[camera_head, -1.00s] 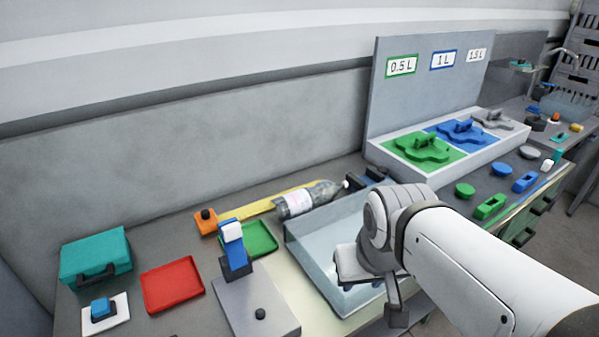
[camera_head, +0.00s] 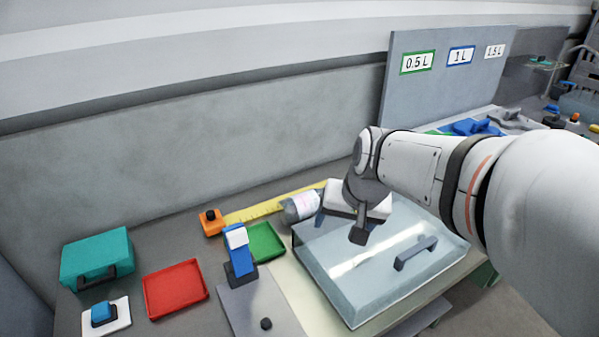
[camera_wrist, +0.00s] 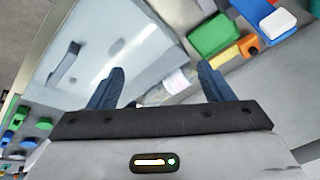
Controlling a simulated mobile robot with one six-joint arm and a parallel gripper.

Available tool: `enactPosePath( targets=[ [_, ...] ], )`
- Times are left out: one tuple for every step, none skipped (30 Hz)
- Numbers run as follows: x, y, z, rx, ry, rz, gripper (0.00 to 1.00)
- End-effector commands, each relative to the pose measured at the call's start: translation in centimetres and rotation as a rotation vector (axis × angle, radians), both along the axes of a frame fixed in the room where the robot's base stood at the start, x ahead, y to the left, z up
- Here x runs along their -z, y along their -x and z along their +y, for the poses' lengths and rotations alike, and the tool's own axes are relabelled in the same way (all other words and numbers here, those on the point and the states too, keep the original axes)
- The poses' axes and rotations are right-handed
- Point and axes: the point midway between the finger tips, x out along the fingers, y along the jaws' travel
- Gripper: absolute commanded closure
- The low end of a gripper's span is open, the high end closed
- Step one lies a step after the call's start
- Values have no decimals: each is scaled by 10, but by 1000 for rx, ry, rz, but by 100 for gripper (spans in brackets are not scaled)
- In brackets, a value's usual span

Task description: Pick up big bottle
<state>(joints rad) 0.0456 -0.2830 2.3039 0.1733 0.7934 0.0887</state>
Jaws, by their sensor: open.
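The big bottle (camera_head: 300,207) is clear with a pale label and lies on its side on the bench, at the back, beside the yellow ruler. In the head view my gripper hides its right part. In the wrist view the bottle (camera_wrist: 178,84) shows between and beyond the two blue fingers. My gripper (camera_head: 340,224) is open and empty, pointing down close to the bottle; its fingers also show in the wrist view (camera_wrist: 162,72). I cannot tell whether a finger touches the bottle.
A clear cover (camera_head: 345,275) with a dark handle (camera_head: 415,253) lies just in front of the bottle. A green tray (camera_head: 265,242), an orange block (camera_head: 211,222) and a blue upright device (camera_head: 239,255) stand to its left. A grey wall rises behind.

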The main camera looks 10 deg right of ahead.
Motion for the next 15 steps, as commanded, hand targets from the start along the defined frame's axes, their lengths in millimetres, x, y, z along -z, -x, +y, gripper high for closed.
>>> enactPosePath(
  targets=[
    [6,-25,0,50,-36,5,22],
    [8,-38,1,79,-58,4,19],
    [11,-57,1,121,-87,0,16],
    [14,-70,1,152,-109,0,14],
    [17,-84,1,183,-130,-3,14],
    [22,-102,0,226,-158,-4,14],
    [27,-116,-1,258,-179,-6,14],
    [32,-129,-2,291,-200,-6,14],
    [39,-147,-3,334,-226,-7,14],
    [45,-160,-4,367,-247,-7,14],
    [51,-173,-6,401,-267,-10,14],
    [61,-190,-9,445,-292,-9,14],
    [68,-203,-11,481,-312,-11,14],
    [76,-215,-13,514,-330,-11,14],
    [86,-231,-16,558,-354,-13,14]
  ],
)
